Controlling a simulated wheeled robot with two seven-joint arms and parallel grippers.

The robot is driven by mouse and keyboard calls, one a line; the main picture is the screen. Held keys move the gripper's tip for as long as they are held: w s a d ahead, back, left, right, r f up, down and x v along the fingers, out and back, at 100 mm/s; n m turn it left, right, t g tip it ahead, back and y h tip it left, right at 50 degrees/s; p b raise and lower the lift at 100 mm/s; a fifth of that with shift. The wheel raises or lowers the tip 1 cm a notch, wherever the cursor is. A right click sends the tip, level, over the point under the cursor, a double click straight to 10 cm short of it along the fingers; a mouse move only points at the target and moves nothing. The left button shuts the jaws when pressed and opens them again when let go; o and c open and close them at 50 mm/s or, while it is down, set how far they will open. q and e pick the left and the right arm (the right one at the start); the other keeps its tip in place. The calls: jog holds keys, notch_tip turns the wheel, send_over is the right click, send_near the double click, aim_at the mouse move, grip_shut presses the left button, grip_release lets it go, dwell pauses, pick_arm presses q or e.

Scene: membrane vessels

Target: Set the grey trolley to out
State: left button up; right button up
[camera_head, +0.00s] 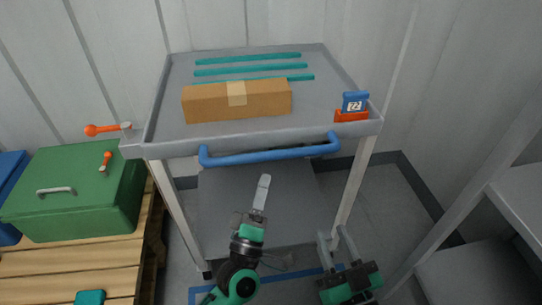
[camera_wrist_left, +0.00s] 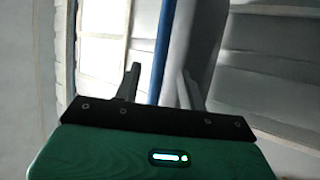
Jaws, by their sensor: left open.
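The grey trolley (camera_head: 220,141) stands against the wall, with a blue handle (camera_head: 268,156) along its front edge. My left gripper (camera_head: 264,182) is open and empty just below and in front of the handle's middle, seen nearly edge-on. In the left wrist view a blue bar (camera_wrist_left: 165,50), likely the handle, runs between the two fingers of my left gripper (camera_wrist_left: 157,80); I cannot tell whether they reach around it. My right gripper (camera_head: 338,235) is open and empty, lower right, before the trolley's right front leg.
The trolley top carries a cardboard box (camera_head: 235,101), teal strips (camera_head: 250,69) and a blue-and-orange tag holder (camera_head: 352,107). An orange-knobbed lever (camera_head: 104,130) sticks out left. A green case (camera_head: 80,185) on a pallet (camera_head: 80,262) flanks the left; a shelf (camera_head: 520,190) the right.

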aim_at(271, 157)
pick_arm(q)
jog(key=x, duration=0.7)
jog(key=shift+w+r, duration=0.1)
jog(key=shift+w, duration=0.05)
grip_shut()
